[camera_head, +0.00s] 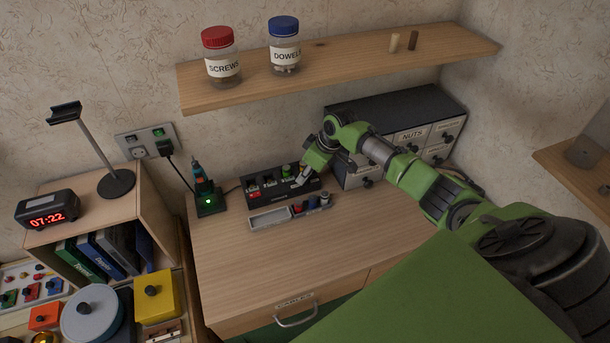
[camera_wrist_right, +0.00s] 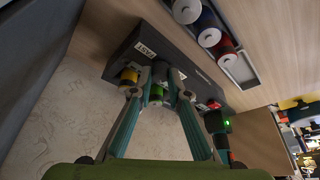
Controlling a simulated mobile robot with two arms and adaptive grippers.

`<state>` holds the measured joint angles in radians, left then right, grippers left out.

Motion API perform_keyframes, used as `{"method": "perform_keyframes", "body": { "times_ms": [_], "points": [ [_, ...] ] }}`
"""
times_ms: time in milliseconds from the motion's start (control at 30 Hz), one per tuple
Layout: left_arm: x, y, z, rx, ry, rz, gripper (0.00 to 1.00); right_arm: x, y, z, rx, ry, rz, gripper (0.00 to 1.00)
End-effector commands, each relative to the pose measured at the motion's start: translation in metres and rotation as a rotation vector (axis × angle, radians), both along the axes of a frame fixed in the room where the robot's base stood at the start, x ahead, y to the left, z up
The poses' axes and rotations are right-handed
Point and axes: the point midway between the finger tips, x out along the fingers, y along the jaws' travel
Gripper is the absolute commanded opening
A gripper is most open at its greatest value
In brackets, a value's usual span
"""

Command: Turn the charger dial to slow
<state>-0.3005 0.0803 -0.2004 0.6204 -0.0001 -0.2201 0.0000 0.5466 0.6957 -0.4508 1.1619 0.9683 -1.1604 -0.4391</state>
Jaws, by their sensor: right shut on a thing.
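The charger (camera_head: 262,200) is a long black box on the desk with batteries standing in its slots; it also shows in the right wrist view (camera_wrist_right: 118,62). A white label reading FAST (camera_wrist_right: 146,48) is on it. My right gripper (camera_head: 301,176) is at the right part of the charger in the head view. In the right wrist view its fingertips (camera_wrist_right: 161,76) are closed at the box, between the FAST label and the red battery cap (camera_wrist_right: 213,104). The dial is hidden between the fingertips, so its setting cannot be read. My left gripper is not in view.
A grey tray (camera_head: 268,222) with a few batteries lies just in front of the charger. A green-lit tool holder (camera_head: 210,202) stands to its left. A black drawer cabinet (camera_head: 400,110) is behind and right. The desk's front is clear.

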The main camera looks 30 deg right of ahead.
Motion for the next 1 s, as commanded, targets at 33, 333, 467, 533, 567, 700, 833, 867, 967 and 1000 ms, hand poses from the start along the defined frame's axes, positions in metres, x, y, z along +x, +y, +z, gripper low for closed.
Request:
{"method": "perform_keyframes", "body": {
  "times_ms": [33, 333, 467, 533, 567, 700, 833, 867, 967, 1000],
  "points": [
    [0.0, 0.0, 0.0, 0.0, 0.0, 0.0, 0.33, -0.001, -0.001, -0.001, -0.002, 0.004, 0.002, 0.0],
    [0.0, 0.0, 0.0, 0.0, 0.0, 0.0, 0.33, -0.001, -0.001, -0.001, -0.002, 0.003, 0.001, 0.29],
    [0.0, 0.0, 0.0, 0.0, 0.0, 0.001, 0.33, -0.001, 0.0, -0.001, -0.002, 0.003, 0.001, 0.33],
    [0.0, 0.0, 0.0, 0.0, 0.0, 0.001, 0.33, -0.001, 0.0, -0.001, -0.001, 0.003, 0.0, 0.33],
    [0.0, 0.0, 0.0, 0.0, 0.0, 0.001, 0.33, -0.001, 0.0, -0.001, -0.001, 0.002, 0.0, 0.33],
    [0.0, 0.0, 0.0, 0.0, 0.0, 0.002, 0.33, -0.001, 0.0, 0.0, 0.0, 0.001, 0.0, 0.33],
    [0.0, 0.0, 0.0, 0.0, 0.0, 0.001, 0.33, -0.003, -0.002, 0.008, -0.001, -0.001, 0.001, 0.33],
    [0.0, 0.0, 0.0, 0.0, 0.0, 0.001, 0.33, -0.004, -0.003, 0.012, -0.002, -0.001, 0.0, 0.33],
    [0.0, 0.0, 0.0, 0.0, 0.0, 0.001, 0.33, -0.01, -0.006, 0.026, -0.002, -0.001, 0.001, 0.33],
    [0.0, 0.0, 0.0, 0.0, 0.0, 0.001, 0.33, -0.013, -0.007, 0.033, -0.004, -0.001, 0.002, 0.33]
  ]
}}
